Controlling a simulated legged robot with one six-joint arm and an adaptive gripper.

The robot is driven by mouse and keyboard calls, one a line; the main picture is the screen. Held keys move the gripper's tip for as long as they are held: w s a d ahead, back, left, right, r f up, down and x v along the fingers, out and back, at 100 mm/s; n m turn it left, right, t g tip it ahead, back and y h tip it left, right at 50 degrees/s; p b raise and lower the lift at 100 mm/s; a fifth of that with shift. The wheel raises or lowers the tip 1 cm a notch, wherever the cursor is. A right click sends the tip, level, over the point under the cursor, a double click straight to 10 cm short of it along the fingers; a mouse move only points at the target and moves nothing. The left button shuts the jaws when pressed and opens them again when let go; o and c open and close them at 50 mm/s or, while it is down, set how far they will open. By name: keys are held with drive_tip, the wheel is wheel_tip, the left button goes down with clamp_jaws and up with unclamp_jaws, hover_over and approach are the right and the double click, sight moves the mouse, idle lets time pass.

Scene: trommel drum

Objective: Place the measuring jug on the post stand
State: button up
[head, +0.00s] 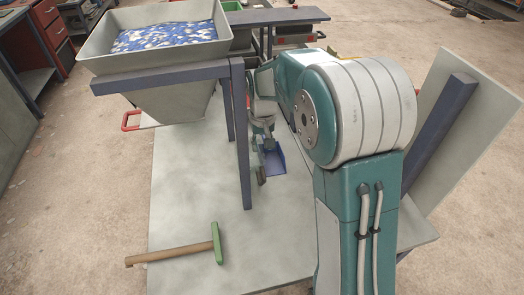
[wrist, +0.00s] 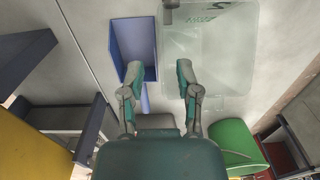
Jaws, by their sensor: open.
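My gripper (wrist: 159,76) is open, with nothing between its two fingers in the wrist view. A large, clear, pale vessel with green marks (wrist: 215,50) lies just beyond and to the right of the fingertips; it looks like the measuring jug, and its handle cannot be made out. I cannot make out the post stand in either view.
A hopper (head: 165,65) full of blue and white bits stands on dark legs (head: 241,140) close left of my gripper. A slanted panel (head: 475,120) is at right. The plate's near middle is clear.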

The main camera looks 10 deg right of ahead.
drive_tip(key=s+r+t, duration=0.1)
drive_tip(key=s+r, duration=0.5)
drive_tip(key=r, duration=0.7)
drive_tip(key=s+d+t, duration=0.1)
drive_tip(key=s+t, duration=0.3)
drive_tip(key=s, duration=1.6)
drive_tip(key=shift+d+r+t, duration=0.15)
drive_tip(key=shift+d+t, duration=0.15)
drive_tip(key=shift+d, duration=0.05)
drive_tip(key=shift+o, duration=1.2)
drive_tip(key=shift+s, duration=0.15)
drive_tip(key=w+f+m+g+y, duration=0.5)
drive_tip(key=w+f+m+y, duration=0.15)
drive_tip(key=f, duration=0.45)
drive_tip(key=w+d+f+m+t+y, duration=0.2)
drive_tip(key=f+m, duration=0.1)
drive_tip(key=w+d+f+m+t+y, duration=0.2)
drive_tip(key=w+f+m, duration=0.1)
drive_tip(key=w+d+f+m+t+y, duration=0.1)
drive_tip(key=w+d+f+m+y, duration=0.1)
drive_tip(key=w+f+m, duration=0.1)
drive_tip(key=shift+w+d+f+t, duration=0.1)
drive_tip(key=shift+w+d+t, duration=0.1)
drive_tip(key=shift+t, duration=0.2)
drive_tip(key=x, duration=0.6)
drive_tip(key=shift+a, duration=0.15)
drive_tip(key=shift+x, duration=2.35)
